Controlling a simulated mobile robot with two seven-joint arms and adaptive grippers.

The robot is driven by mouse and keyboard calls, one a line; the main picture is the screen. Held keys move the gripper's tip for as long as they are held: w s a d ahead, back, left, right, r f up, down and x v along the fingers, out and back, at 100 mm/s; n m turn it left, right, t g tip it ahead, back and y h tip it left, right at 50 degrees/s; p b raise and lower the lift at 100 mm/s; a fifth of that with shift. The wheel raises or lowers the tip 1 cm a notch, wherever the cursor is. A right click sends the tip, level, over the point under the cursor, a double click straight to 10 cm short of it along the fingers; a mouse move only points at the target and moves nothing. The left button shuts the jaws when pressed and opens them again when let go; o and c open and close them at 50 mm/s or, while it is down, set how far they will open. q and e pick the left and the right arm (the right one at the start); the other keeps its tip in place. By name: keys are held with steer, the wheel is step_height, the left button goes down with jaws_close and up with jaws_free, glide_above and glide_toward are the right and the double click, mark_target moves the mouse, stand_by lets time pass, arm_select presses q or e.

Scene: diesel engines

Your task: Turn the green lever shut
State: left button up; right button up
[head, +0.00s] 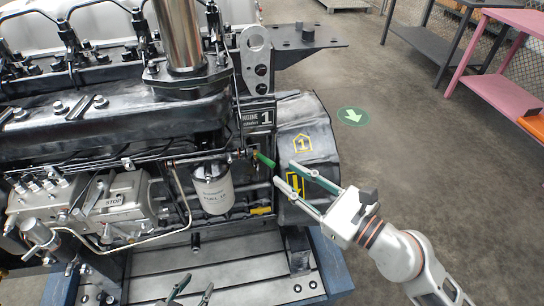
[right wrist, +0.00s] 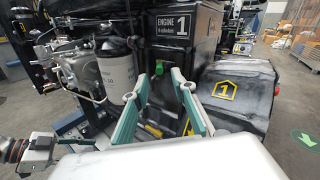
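The green lever (head: 265,159) is a short handle on the side of the engine, to the right of the white fuel filter. It slants down to the right in the head view. In the right wrist view the green lever (right wrist: 159,68) shows end-on between and beyond the fingertips. My right gripper (head: 285,173) is open, its fingers pointing at the engine, a little right of and below the lever in the head view. It also shows open in the right wrist view (right wrist: 158,80). My left gripper (head: 193,289) is low at the bottom edge, fingers apart, mostly out of frame.
The white fuel filter (head: 213,189) hangs left of the lever. A black housing marked 1 (head: 308,130) bulges out on the right. A slotted metal bed (head: 215,280) lies below the engine. Pink and dark tables (head: 510,75) stand far right, with open floor between.

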mark_target(269, 160)
steer(key=x, duration=0.7)
jaws_close()
